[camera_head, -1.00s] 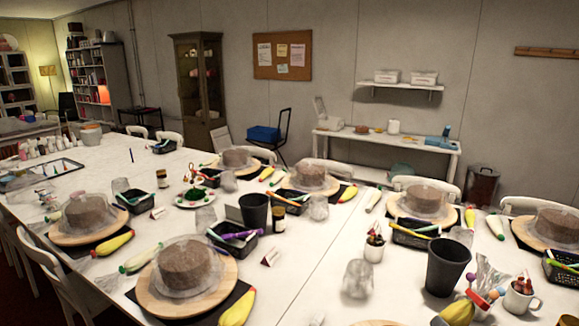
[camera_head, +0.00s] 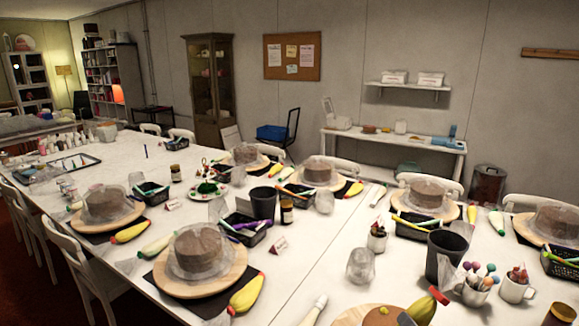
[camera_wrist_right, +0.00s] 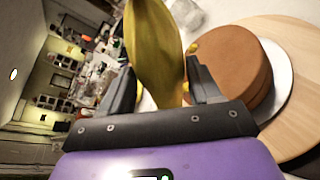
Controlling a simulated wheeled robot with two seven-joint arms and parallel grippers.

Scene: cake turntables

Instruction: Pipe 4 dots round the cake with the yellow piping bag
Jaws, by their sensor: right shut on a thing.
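The brown cake (camera_head: 372,317) on its wooden turntable (camera_head: 347,318) is cut off by the bottom edge of the head view. In the right wrist view the cake (camera_wrist_right: 232,62) sits on a white board on the wooden turntable (camera_wrist_right: 299,125). A small yellow dot (camera_head: 383,310) shows on its top, and yellow spots (camera_wrist_right: 193,48) show at its near edge. My right gripper (camera_wrist_right: 163,88) is shut on the yellow piping bag (camera_wrist_right: 153,40), beside the cake. The bag (camera_head: 422,310) also shows at the cake's right in the head view. Its tip is hidden. My left gripper is out of view.
A clear glass (camera_head: 360,266) stands behind the cake. Other covered cakes (camera_head: 198,252) fill the table.

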